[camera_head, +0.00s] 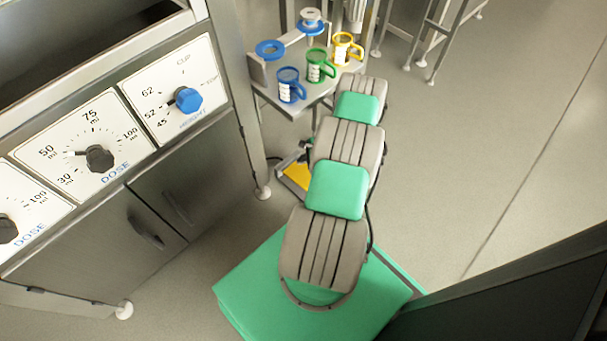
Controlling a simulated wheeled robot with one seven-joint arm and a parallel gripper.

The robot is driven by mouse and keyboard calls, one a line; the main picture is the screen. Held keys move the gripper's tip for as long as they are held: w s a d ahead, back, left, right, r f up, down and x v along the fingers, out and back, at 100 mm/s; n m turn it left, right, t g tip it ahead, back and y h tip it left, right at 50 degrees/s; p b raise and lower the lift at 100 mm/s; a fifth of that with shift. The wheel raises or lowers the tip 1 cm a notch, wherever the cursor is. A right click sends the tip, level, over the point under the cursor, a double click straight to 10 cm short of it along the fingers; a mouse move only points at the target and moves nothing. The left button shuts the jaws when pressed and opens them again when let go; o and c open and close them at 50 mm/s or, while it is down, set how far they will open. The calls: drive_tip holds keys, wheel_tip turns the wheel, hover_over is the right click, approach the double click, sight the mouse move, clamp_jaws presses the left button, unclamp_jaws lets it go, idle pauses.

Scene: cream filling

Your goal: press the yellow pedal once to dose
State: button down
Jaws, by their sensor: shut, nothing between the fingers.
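The yellow pedal (297,174) sits low near the floor, left of my arm, in a grey metal frame below the small shelf. Only its left part shows, because my grey and green arm covers the rest. My arm reaches from the bottom of the view up over the pedal's right side. My gripper is not visible; the far end of the arm hides it. I cannot tell how far the gripper is from the pedal or whether it touches it.
A metal shelf (272,94) holds a blue mug (289,88), a green mug (318,68) and a yellow mug (344,49). A steel cabinet with dose dials (99,158) and a blue knob (187,100) stands at left. Open floor (490,130) lies right.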

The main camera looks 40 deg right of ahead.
sight(305, 173)
drive_tip(key=shift+s+f+b, duration=0.25)
drive_tip(key=shift+f+b, duration=0.35)
drive_tip(key=shift+f, duration=0.3)
drive_tip(key=shift+s+f+b, duration=0.2)
drive_tip(key=shift+f+b, duration=0.4)
drive_tip(key=shift+f, duration=0.3)
idle(0.4)
drive_tip(key=shift+s+f+b, duration=0.1)
drive_tip(key=shift+f+b, duration=0.3)
drive_tip(key=shift+b, duration=0.1)
drive_tip(key=shift+s+f+b, duration=0.25)
drive_tip(key=shift+f+b, duration=0.5)
drive_tip(key=shift+f, duration=0.05)
drive_tip(key=shift+s+f+b, duration=0.2)
drive_tip(key=shift+f+b, duration=0.55)
drive_tip(key=shift+f, duration=0.05)
idle(1.1)
drive_tip(key=shift+r, duration=0.15)
drive_tip(key=shift+w+r+p, duration=0.25)
drive_tip(key=shift+r+p, duration=0.3)
drive_tip(key=shift+r, duration=0.35)
drive_tip(key=shift+w+r+p, duration=0.25)
drive_tip(key=shift+r+p, duration=0.3)
drive_tip(key=shift+r, duration=0.35)
